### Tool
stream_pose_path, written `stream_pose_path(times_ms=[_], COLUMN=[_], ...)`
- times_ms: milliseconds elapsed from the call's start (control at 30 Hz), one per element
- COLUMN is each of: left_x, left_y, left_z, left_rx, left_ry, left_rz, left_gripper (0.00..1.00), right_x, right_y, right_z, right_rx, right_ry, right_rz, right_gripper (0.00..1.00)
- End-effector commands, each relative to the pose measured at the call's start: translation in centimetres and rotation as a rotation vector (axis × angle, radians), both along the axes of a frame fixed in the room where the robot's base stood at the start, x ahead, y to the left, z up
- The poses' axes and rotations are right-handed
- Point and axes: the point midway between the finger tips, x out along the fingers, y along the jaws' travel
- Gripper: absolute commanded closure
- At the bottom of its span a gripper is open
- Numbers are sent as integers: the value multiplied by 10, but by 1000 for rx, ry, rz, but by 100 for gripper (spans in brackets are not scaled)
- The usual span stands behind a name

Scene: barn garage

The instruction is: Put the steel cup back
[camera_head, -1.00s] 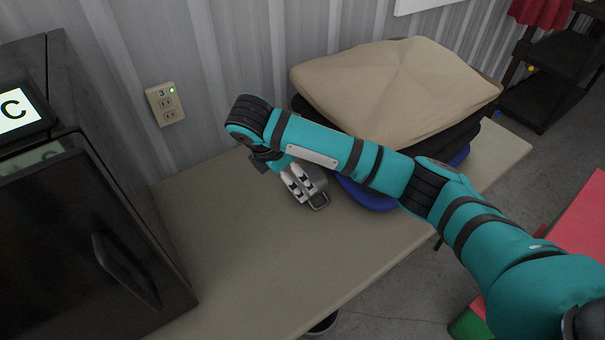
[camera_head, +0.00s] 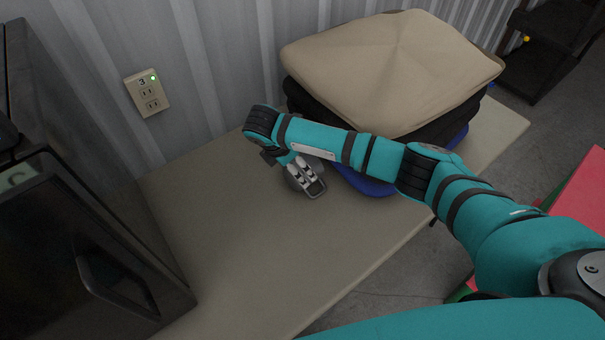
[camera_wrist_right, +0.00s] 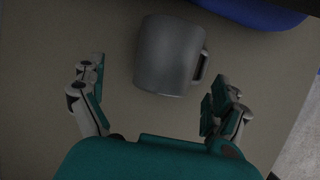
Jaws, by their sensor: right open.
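In the head view the right gripper (camera_head: 308,176) hangs over the table beside the blue item, and hides much of the cup (camera_head: 294,185). My left gripper is not in view.
The tan table (camera_head: 240,250) is clear at its front and left. A black microwave-like box (camera_head: 60,260) stands at the left. A beige-topped pile (camera_head: 390,70) with a blue layer (camera_head: 370,185) lies behind my arm. A wall outlet (camera_head: 148,93) is behind.

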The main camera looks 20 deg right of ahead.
Motion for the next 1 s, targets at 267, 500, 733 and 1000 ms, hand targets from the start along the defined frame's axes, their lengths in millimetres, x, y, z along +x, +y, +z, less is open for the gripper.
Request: stream_pose_path(times_ms=[267, 500, 733, 1000], left_x=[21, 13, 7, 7], left_y=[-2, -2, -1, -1], left_z=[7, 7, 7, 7], left_rx=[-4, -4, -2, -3], left_ry=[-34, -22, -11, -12], left_rz=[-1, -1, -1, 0], left_gripper=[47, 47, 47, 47], right_x=[3, 8, 9, 9], right_y=[-18, -32, -32, -32], right_z=[-19, -45, -48, -48], right_rx=[-4, -1, 0, 0], right_ry=[3, 1, 0, 0], right_rz=[-1, 0, 2, 2], right_gripper=[0, 0, 0, 30])
